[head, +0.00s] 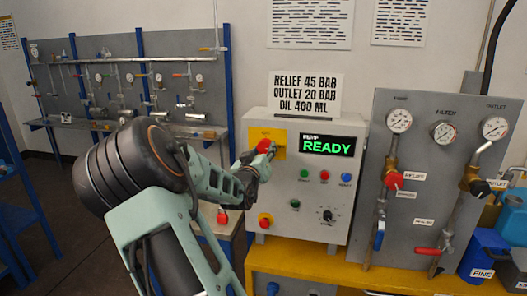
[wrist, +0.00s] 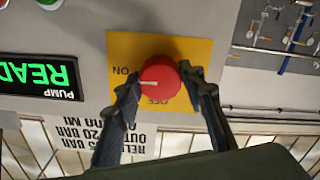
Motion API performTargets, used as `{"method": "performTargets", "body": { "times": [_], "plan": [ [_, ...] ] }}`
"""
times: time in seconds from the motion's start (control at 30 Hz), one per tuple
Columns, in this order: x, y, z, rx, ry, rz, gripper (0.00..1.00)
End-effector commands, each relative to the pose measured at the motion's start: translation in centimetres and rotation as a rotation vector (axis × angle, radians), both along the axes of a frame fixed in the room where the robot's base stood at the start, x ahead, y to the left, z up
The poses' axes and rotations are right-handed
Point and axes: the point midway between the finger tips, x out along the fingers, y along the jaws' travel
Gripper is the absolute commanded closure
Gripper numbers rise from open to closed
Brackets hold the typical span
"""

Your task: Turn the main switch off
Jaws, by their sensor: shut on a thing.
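The main switch is a round red knob (head: 265,146) on a yellow plate (head: 280,152) at the upper left of the grey pump control box (head: 343,190). In the wrist view, which is upside down, the red knob (wrist: 165,74) has a white pointer line directed towards the ON marking (wrist: 121,71). The OFF marking (wrist: 157,101) lies beside the knob, partly covered. My gripper (wrist: 160,76) has one ridged finger on each side of the knob and is shut on it. In the head view my gripper (head: 254,160) partly hides the plate.
The green display (head: 327,146) reads READY. Several small buttons, a black dial (head: 328,215) and a red stop button (head: 265,221) on yellow sit on the box. A gauge and valve panel (head: 440,180) stands right. The yellow bench (head: 300,262) runs below.

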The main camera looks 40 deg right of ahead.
Motion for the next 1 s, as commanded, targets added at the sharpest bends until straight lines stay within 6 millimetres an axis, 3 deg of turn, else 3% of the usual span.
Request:
{"method": "performTargets", "body": {
  "times": [0.37, 1.0],
  "plan": [
    [-0.02, 0.0, -0.01, -0.066, 0.078, 0.0, 0.87],
    [-0.05, -0.01, 0.08, -0.438, 0.512, 0.0, 0.87]
  ]
}}
